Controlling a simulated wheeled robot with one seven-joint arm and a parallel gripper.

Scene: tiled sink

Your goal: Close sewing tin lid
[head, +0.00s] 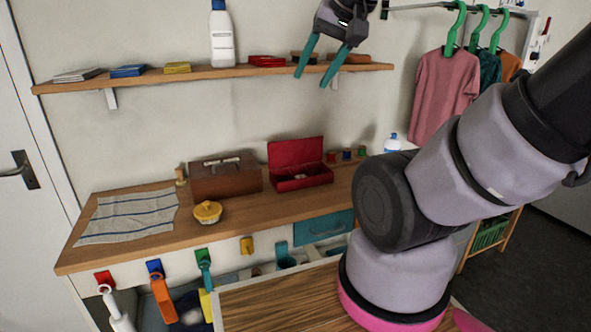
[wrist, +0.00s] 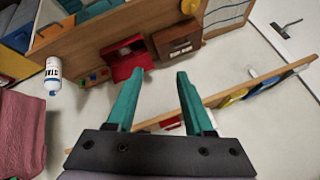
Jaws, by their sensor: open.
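The red sewing tin (head: 302,180) stands on the wooden worktop near its back, with its lid (head: 296,153) raised upright behind it. Some small contents show inside, too small to make out. The tin also shows in the wrist view (wrist: 127,62), upside down in that picture. My gripper (head: 321,74) has teal fingers and is up by the wall shelf, above the tin and well apart from it. In the wrist view the fingers (wrist: 157,80) are spread with nothing between them, so it is open and empty.
A brown wooden box (head: 226,178) stands close left of the tin. Thread spools (head: 347,155) stand to its right. The wall shelf (head: 220,72) carries a white bottle (head: 222,38) and folded cloths.

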